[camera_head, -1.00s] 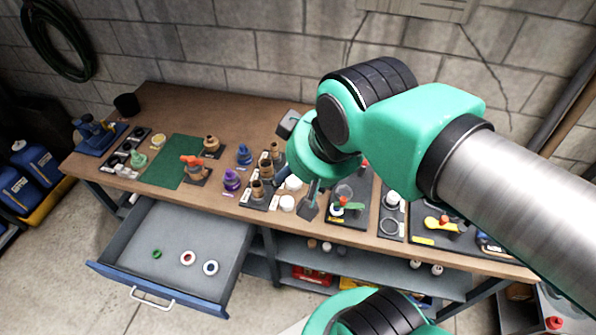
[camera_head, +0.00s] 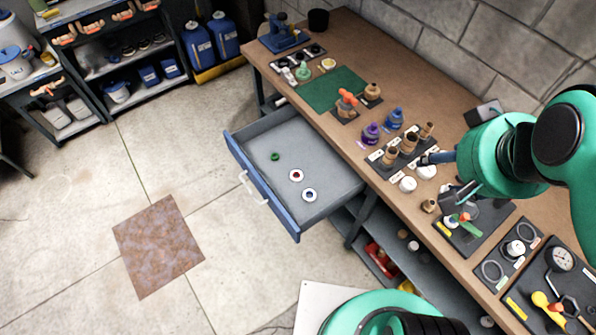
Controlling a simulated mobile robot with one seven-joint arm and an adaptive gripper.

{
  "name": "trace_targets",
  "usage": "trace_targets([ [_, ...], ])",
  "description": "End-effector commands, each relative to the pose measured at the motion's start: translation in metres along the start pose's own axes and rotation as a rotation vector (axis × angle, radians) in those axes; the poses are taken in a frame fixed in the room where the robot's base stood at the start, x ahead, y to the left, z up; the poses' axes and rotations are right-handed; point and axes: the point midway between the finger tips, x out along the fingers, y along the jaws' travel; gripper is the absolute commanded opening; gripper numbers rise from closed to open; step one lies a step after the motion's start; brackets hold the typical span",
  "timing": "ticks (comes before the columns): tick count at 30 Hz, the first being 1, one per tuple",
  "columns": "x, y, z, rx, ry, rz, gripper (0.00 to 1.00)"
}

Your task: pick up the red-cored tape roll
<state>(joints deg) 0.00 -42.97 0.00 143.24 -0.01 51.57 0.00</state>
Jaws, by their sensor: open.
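The red-cored tape roll (camera_head: 296,171), a small white ring with a red centre, lies flat in the open drawer (camera_head: 335,187) in the head camera view. A blue-cored white roll (camera_head: 309,190) lies just below and right of it. A smaller green roll (camera_head: 275,156) lies above and left of it. My gripper (camera_head: 447,176) is open over the workbench, well to the right of the drawer and apart from all three rolls. Its fingers are small and partly hidden by the wrist. Nothing shows between them.
The workbench (camera_head: 400,85) holds a green mat (camera_head: 333,90), bottles, fittings and tool trays close to my gripper. The drawer's blue front (camera_head: 262,190) and handle (camera_head: 253,188) jut over open floor. A shelf with a red box (camera_head: 381,259) lies under the bench.

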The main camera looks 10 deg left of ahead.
Motion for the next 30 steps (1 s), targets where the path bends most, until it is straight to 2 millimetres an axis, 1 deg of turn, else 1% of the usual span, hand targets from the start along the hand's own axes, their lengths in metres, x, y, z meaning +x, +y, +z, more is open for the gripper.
trace_targets([
  [14, 0.0, 0.0, 0.0, 0.0, 0.0, 0.0, 0.57],
  [15, 0.0, 0.0, 0.0, 0.0, 0.0, 0.0, 0.6],
  [24, 0.0, -0.0002, -0.0003, 0.0, 0.0, 0.0, 0.6],
  [30, 0.0045, -0.0033, -0.0077, 0.003, -0.01, -0.005, 0.6],
])
